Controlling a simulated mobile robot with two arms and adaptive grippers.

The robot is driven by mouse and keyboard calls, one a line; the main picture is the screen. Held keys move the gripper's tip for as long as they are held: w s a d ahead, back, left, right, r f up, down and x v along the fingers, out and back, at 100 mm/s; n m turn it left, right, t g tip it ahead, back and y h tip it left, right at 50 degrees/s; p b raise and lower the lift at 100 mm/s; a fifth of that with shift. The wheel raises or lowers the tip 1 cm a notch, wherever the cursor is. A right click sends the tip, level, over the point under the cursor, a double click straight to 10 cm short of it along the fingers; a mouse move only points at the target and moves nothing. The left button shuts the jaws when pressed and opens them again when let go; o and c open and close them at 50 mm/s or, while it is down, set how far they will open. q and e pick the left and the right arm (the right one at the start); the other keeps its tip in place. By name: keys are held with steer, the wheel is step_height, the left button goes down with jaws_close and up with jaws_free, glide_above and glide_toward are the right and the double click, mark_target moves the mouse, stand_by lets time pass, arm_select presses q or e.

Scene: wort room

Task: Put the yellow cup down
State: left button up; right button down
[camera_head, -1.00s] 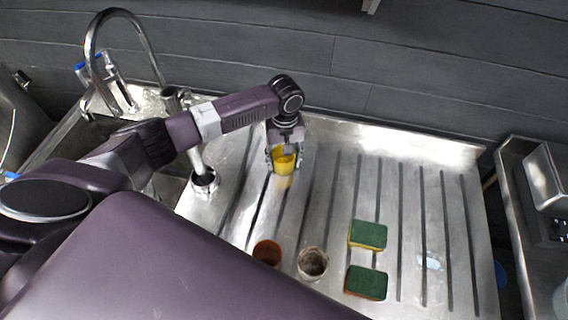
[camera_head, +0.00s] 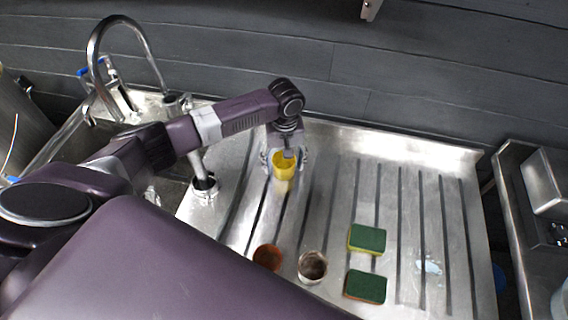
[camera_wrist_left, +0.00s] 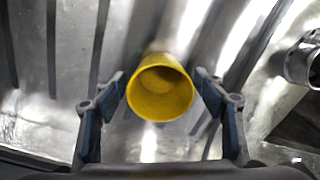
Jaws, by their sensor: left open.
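The yellow cup (camera_head: 284,166) stands on the ribbed steel drainboard (camera_head: 330,210), near its back left part. In the left wrist view the yellow cup (camera_wrist_left: 160,90) shows its open mouth toward the camera. My left gripper (camera_head: 285,160) is open around the cup. In the left wrist view its two fingers (camera_wrist_left: 160,108) stand on either side of the cup, with a visible gap on each side. The cup's base is hidden in the wrist view. My right gripper is not in view.
An orange-brown cup (camera_head: 267,257) and a whitish cup (camera_head: 312,266) stand at the front. Two green-topped sponges (camera_head: 367,239), (camera_head: 365,286) lie to their right. A curved faucet (camera_head: 125,45) and sink are at the left. The drainboard's right side is mostly clear.

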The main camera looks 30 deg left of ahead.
arm_select(q)
step_height(320, 180, up, 11)
steer(key=p, duration=0.6)
steer(key=shift+r+p, duration=0.15)
steer(key=shift+p, duration=0.25)
steer(key=shift+s+d, duration=0.1)
